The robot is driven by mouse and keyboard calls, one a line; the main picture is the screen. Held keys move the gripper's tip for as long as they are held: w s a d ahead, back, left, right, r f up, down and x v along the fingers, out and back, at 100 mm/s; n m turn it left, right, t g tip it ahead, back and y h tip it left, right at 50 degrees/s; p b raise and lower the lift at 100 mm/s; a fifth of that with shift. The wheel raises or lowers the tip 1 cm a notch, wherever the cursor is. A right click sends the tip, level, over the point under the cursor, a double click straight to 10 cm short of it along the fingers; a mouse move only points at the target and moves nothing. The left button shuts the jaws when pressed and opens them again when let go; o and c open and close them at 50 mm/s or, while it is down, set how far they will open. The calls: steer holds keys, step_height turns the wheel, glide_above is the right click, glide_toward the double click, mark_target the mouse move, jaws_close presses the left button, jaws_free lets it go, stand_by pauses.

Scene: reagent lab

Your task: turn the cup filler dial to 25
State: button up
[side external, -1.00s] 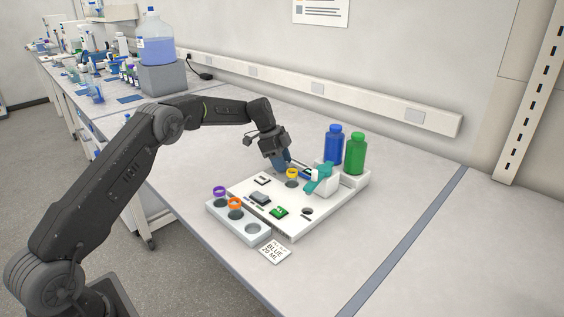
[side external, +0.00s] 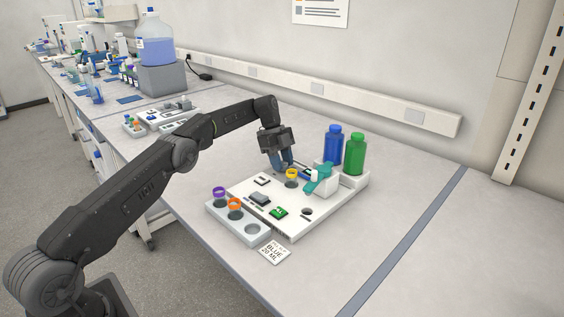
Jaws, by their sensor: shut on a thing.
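The cup filler is a white board (side external: 326,214) with a teal lever (side external: 319,179) at its back right. My gripper (side external: 283,165) points down at the board's back left edge, left of the lever. The dial's number cannot be read.
A blue bottle (side external: 334,145) and a green bottle (side external: 355,154) stand at the back. A grey rack (side external: 222,223) holds purple-rimmed and orange-rimmed cups. A card (side external: 275,252) reads "BLUE 20 ML". The bench on the right is clear.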

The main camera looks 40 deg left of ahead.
steer(key=shift+m, duration=0.3)
stand_by(0.5)
steer(key=o, duration=0.9)
steer(key=shift+r, duration=0.1)
